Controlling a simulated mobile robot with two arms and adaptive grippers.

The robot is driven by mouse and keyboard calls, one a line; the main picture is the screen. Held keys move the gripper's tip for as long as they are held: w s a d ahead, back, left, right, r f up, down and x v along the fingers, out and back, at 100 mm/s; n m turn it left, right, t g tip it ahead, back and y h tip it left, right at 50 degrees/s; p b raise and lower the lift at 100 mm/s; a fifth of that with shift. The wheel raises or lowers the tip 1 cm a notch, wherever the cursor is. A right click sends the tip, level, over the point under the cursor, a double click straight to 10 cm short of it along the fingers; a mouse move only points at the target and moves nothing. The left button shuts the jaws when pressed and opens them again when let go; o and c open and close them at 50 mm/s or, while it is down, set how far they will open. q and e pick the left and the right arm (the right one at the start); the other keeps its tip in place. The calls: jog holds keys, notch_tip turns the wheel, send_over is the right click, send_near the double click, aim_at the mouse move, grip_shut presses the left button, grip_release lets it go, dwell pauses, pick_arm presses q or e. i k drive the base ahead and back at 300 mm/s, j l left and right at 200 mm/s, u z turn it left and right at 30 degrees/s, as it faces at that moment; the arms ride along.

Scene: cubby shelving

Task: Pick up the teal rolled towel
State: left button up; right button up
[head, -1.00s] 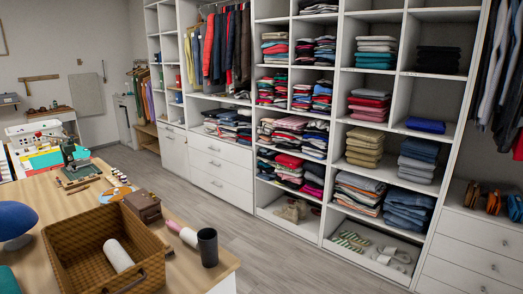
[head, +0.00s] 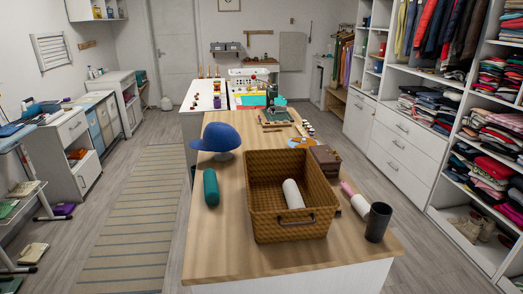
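The teal rolled towel (head: 211,187) lies on the wooden-topped table (head: 225,262), left of a brown wicker basket (head: 290,228) and in front of a blue cap on a stand (head: 217,137). It lies lengthwise, pointing away from me, with clear tabletop around its near end. It is apart from the basket. Neither of my grippers shows in the head view.
A white rolled towel (head: 292,194) lies in the basket. A striped rug (head: 132,225) covers the floor on the left. Shelving (head: 455,175) lines the right.

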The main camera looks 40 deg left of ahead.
aim_at(211, 187)
jog(key=j+u, duration=0.1)
jog(key=u, duration=1.55)
